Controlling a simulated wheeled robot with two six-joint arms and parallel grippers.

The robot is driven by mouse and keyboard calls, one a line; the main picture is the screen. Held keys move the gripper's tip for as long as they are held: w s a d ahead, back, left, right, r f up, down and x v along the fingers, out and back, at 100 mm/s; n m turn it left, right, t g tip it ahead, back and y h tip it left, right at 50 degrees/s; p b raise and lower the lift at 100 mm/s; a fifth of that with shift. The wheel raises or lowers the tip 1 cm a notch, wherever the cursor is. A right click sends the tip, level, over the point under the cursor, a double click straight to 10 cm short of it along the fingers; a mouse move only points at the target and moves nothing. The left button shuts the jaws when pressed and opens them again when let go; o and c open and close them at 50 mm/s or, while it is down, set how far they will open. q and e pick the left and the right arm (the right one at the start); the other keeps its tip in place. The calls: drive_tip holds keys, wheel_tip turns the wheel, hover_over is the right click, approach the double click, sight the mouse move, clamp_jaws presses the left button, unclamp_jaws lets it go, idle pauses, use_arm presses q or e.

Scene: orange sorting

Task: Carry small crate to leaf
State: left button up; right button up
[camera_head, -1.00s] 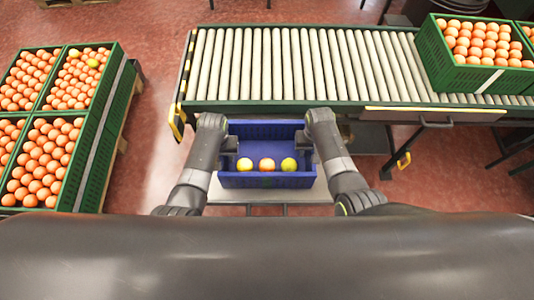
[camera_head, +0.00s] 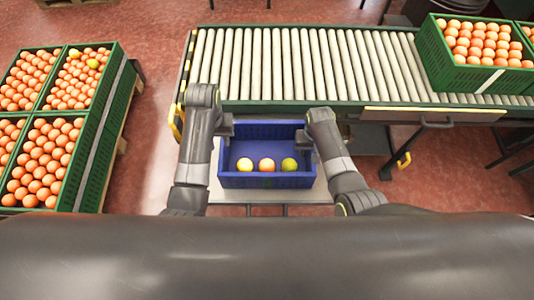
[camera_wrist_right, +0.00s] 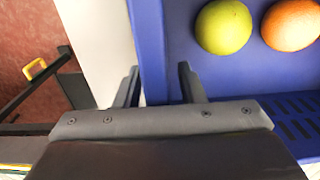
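The small blue crate (camera_head: 240,181) stands on a pale platform (camera_head: 226,196) at the near side of the conveyor. In it lie a yellow fruit (camera_head: 244,165), an orange one (camera_head: 267,165) and a yellow-green one (camera_head: 289,165), in a row. My right gripper (camera_head: 304,140) is at the crate's right wall. In the right wrist view its fingers (camera_wrist_right: 160,84) are apart on either side of the blue wall (camera_wrist_right: 150,40), with a gap visible. My left gripper (camera_head: 229,130) is by the crate's upper left corner; its finger opening is too small to tell. No leaf is recognizable.
A roller conveyor (camera_head: 290,65) runs behind the crate, with a green crate of oranges (camera_head: 445,72) at its right. Green crates of oranges (camera_head: 98,140) stand at the left on a pallet. Red floor lies free between these and my left arm.

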wheel_tip(320, 180, up, 12)
drive_tip(key=shift+f, duration=0.1)
idle(0.5)
idle(0.4)
